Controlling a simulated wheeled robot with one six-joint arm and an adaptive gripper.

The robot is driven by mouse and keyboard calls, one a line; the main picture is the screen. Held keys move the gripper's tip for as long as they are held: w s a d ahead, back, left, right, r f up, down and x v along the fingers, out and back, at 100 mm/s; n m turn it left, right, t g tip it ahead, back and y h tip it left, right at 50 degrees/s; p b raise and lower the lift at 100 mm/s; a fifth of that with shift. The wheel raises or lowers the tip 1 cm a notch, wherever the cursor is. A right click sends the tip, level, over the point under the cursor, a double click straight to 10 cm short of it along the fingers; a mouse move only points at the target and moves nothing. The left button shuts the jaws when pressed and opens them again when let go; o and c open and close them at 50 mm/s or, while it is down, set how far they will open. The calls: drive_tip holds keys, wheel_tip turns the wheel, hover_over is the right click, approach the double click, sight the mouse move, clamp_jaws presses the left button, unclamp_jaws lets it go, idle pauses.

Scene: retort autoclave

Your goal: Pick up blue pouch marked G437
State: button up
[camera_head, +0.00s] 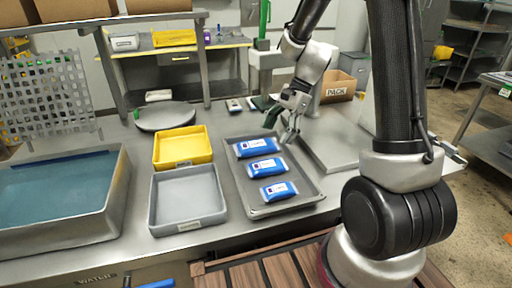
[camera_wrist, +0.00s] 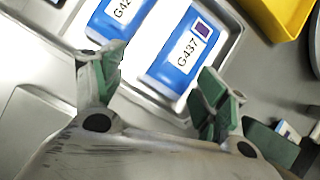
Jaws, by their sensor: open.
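The blue pouch marked G437 (camera_wrist: 180,52) lies in a grey tray, its white label readable in the wrist view. In the head view it appears to be the farthest pouch (camera_head: 256,147) of three in the grey tray (camera_head: 300,202); the print is too small to read there. My gripper (camera_head: 280,131) is open and empty, above the tray's far end close to this pouch. In the wrist view its green-padded fingers (camera_wrist: 158,88) stand apart, with the G437 pouch's near end beyond and between them. No contact is visible.
A second pouch (camera_wrist: 115,15), its mark partly cut off, lies beside G437. The middle pouch (camera_head: 267,169) and near pouch (camera_head: 279,191) share the tray. A yellow bin (camera_head: 183,164) and empty grey bin (camera_head: 188,226) stand left.

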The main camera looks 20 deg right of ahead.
sight(257, 143)
drive_tip(key=shift+w+a+r+m+t, duration=0.15)
drive_tip(key=shift+w+a+r+m, duration=0.15)
drive_tip(key=shift+w+m, duration=0.2)
drive_tip(key=shift+w+a+r+m+t, duration=0.15)
drive_tip(key=shift+w+a+r+m, duration=0.05)
drive_tip(key=shift+w+r+m, duration=0.25)
drive_tip(key=shift+a+f+m+y, duration=0.1)
drive_tip(key=shift+a+m+y, duration=0.2)
drive_tip(key=shift+m, duration=0.65)
drive_tip(key=x, duration=0.7)
drive_tip(key=shift+w+a+f, duration=0.15)
drive_tip(key=shift+w+a, duration=0.1)
drive_tip(key=shift+a, duration=0.1)
drive_tip(key=c, duration=0.9)
